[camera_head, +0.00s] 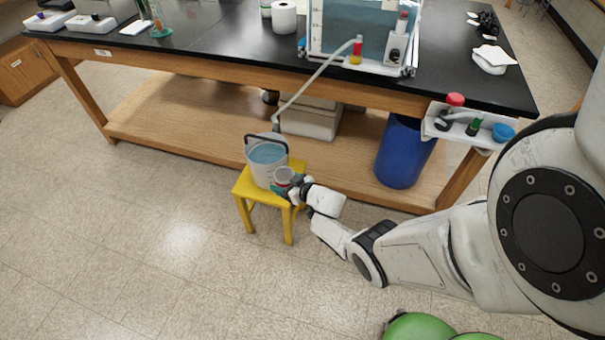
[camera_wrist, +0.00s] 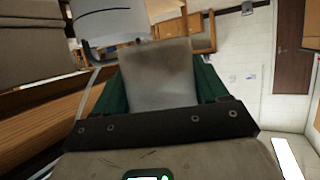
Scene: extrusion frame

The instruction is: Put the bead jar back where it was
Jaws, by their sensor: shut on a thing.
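The bead jar (camera_head: 284,175) is a small, clear, round jar with a reddish tint at its rim. My gripper (camera_head: 285,186) is shut on it, in front of the right side of the bucket at the yellow stool (camera_head: 258,196). In the wrist view a cloudy grey, see-through wall of the jar (camera_wrist: 160,75) fills the gap between the two dark green fingers of my gripper (camera_wrist: 158,88). The jar's beads cannot be made out. I cannot tell whether the jar touches the bucket or the stool top.
A bucket of bluish water (camera_head: 266,155) stands on the stool, with a hose (camera_head: 315,80) running down from the tank (camera_head: 352,40). The black bench (camera_head: 230,42) has a wooden lower shelf (camera_head: 170,115). A blue bin (camera_head: 402,150) stands right. A side tray (camera_head: 462,138) holds small items.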

